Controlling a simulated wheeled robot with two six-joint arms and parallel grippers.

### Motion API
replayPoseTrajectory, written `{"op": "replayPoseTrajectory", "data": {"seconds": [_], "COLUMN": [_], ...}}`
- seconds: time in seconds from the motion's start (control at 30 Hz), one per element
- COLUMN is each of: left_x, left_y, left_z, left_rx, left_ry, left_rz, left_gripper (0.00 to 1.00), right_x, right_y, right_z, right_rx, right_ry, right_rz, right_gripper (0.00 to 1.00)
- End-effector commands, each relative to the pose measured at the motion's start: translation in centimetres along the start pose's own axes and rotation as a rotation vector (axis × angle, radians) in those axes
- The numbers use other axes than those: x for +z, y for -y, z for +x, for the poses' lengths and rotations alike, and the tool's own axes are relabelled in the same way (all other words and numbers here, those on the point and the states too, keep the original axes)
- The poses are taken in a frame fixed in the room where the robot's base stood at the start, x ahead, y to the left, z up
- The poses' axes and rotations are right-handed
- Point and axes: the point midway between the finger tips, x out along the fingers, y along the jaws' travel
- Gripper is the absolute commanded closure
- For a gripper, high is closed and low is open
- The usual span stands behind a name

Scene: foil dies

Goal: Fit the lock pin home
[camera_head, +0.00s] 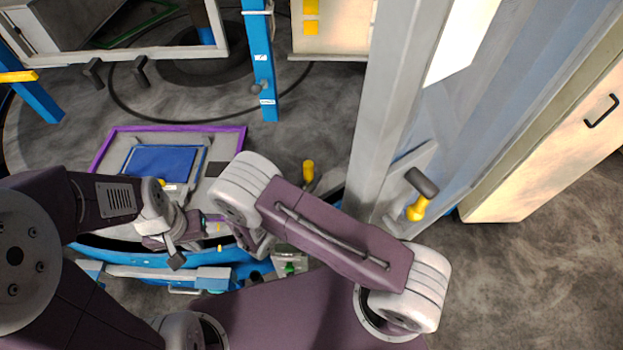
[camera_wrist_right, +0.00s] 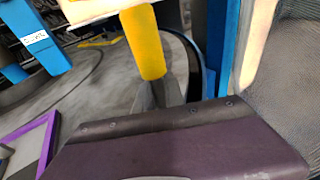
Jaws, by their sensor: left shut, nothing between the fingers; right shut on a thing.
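A yellow cylindrical piece (camera_head: 308,170) stands just beyond my right upper arm in the head view, and it fills the upper middle of the right wrist view (camera_wrist_right: 146,42). I take it for the lock pin. My right gripper (camera_wrist_right: 160,94) is shut on its lower end; in the head view my arm mostly hides this gripper. The pin's far end and any hole for it are not clear. My left gripper (camera_head: 177,252) is shut and empty, low over the blue-edged bench, left of my right wrist.
A yellow piece with a dark grip (camera_head: 416,208) sits by the grey post (camera_head: 385,110). A purple-edged tray (camera_head: 180,128) holding a blue panel (camera_head: 160,162) lies behind my left gripper. A blue post (camera_head: 262,60) stands behind. A cream cabinet (camera_head: 560,140) is at right.

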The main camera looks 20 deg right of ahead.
Motion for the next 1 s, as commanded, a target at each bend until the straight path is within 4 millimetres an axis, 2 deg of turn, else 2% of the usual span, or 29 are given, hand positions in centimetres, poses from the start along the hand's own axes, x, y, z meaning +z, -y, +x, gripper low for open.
{"op": "replayPoseTrajectory", "data": {"seconds": [1.0], "left_x": [0.2], "left_y": [0.0], "left_z": [2.2], "left_rx": [0.000], "left_ry": [0.000], "left_rz": [0.000], "left_gripper": [1.00], "right_x": [-2.5], "right_y": [0.0], "right_z": [0.5], "right_rx": [0.000], "right_ry": [0.000], "right_rz": [0.000], "right_gripper": [1.00]}}
